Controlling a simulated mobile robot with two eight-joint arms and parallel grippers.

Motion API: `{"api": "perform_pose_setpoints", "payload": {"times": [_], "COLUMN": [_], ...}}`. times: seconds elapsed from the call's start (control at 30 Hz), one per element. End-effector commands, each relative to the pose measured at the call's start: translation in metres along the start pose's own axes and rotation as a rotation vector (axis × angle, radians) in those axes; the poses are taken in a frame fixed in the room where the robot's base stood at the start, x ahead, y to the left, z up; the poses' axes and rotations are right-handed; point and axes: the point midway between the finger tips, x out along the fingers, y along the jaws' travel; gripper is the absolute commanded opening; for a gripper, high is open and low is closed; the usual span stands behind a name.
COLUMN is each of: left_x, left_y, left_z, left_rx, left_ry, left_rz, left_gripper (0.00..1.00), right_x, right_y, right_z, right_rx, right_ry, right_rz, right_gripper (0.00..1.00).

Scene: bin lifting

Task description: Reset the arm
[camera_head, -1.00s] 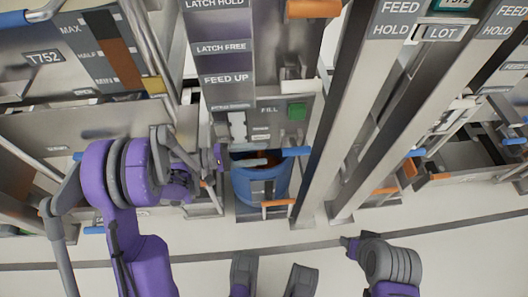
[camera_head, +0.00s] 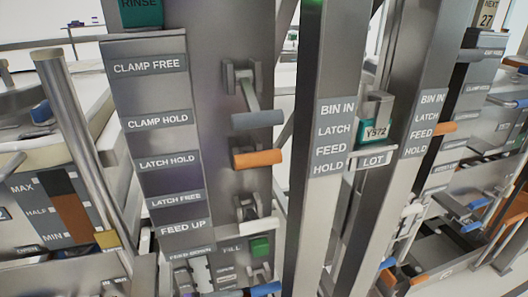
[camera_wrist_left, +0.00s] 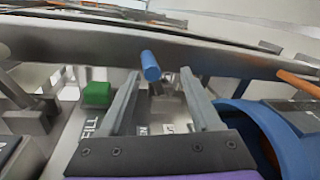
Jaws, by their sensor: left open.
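My left gripper (camera_wrist_left: 160,76) shows in the left wrist view with its two grey fingers apart. Nothing is held between them. A blue-tipped handle (camera_wrist_left: 150,66) shows between and beyond the fingertips; I cannot tell how far off it is. A blue round bin (camera_wrist_left: 262,125) is to the right of the fingers, partly cut by the frame edge. A green button (camera_wrist_left: 97,94) is to the left, near the FILL label (camera_wrist_left: 90,128). Neither gripper nor arm shows in the head view.
The head view shows a grey labelled panel (camera_head: 155,90) with a grey-tipped lever (camera_head: 258,119) and an orange-tipped lever (camera_head: 258,158). Tall metal posts (camera_head: 310,200) stand to its right. A green button (camera_head: 260,247) is low on the panel. A metal beam (camera_wrist_left: 225,55) crosses the wrist view.

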Motion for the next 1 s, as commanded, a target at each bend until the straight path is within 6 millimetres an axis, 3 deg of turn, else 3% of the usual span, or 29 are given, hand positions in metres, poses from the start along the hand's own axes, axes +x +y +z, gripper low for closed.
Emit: {"api": "perform_pose_setpoints", "payload": {"times": [0.13,0.27,0.6,1.0], "left_x": [0.006,-0.002,-0.07,-0.135], "left_y": [-0.006,-0.018,-0.053,-0.062], "left_z": [0.029,0.056,0.116,0.144], "left_rx": [0.043,0.115,0.426,0.759], "left_ry": [0.052,0.105,0.223,0.287], "left_rz": [-0.228,-0.444,-0.962,-1.287], "left_gripper": [0.64,0.64,0.64,0.64], "right_x": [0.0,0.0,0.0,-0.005], "right_y": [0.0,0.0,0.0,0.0], "right_z": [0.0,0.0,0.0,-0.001], "right_rx": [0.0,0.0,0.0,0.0], "right_ry": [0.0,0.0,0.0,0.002], "right_rz": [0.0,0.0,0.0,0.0], "right_gripper": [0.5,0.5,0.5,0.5]}}
